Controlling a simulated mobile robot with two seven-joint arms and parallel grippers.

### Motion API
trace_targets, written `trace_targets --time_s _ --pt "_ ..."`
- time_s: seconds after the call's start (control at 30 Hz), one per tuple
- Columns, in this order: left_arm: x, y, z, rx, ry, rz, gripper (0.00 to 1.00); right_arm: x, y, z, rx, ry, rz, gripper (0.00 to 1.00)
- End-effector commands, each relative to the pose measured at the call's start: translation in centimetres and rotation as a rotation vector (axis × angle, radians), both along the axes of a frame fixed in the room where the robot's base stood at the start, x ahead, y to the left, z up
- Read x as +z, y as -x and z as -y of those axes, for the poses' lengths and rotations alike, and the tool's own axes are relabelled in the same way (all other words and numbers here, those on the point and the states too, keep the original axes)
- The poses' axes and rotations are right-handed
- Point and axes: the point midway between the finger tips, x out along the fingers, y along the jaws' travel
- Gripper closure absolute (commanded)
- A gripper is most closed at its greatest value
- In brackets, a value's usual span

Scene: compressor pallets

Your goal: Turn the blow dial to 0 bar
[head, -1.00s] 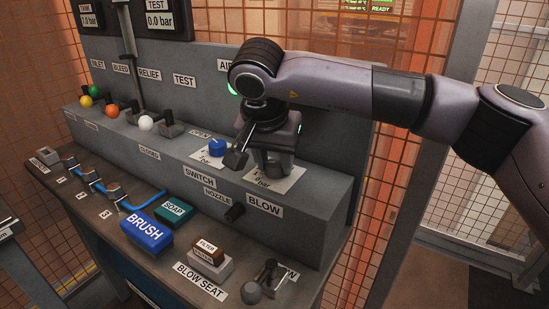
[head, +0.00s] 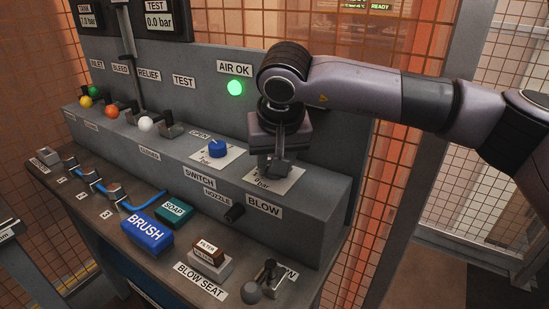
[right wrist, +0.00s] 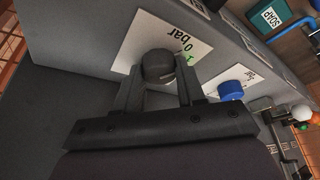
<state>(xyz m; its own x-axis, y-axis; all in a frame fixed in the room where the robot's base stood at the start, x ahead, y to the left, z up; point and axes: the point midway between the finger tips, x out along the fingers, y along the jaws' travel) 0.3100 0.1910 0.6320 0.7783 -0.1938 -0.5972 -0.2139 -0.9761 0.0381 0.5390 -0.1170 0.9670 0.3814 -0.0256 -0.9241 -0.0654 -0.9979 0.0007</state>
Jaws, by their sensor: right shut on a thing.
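The blow dial (right wrist: 158,66) is a dark round knob on a white scale card (right wrist: 190,38) in the right wrist view. The card's "0 bar" and a green "1" show beside the knob. My right gripper (right wrist: 160,84) is shut on the dial, one finger at each side. In the head view my right gripper (head: 279,168) points down over the card (head: 281,184) above the BLOW label (head: 264,206), and it hides the dial. I cannot read where the dial points. My left gripper is not in view.
The blue switch knob (head: 217,148) stands left of the dial, close to my right gripper. The AIR OK lamp (head: 235,88) glows green. A black nozzle (head: 234,213) sticks out of the panel front. A blue brush block (head: 147,232) and soap block (head: 178,211) lie on the lower shelf.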

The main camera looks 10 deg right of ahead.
Motion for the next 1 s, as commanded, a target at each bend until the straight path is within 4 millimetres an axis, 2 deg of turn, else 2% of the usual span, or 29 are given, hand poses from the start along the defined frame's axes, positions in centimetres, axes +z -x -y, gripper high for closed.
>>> trace_targets --time_s 0.23,0.67,0.7,0.77,1.0 --pt "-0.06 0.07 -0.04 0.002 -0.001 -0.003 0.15 0.11 -0.04 0.05 0.067 -0.002 0.002 0.91" --pt "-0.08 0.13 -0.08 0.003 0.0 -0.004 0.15 0.14 -0.04 0.04 0.079 -0.001 0.003 0.91" --pt "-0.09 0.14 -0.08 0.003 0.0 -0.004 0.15 0.14 -0.05 0.04 0.078 -0.001 0.003 0.51" --pt "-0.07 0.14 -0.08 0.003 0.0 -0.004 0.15 0.13 -0.04 0.04 0.078 -0.001 0.003 0.36" --pt "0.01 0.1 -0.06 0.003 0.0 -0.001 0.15 0.07 -0.03 0.03 0.077 -0.001 0.001 0.36"
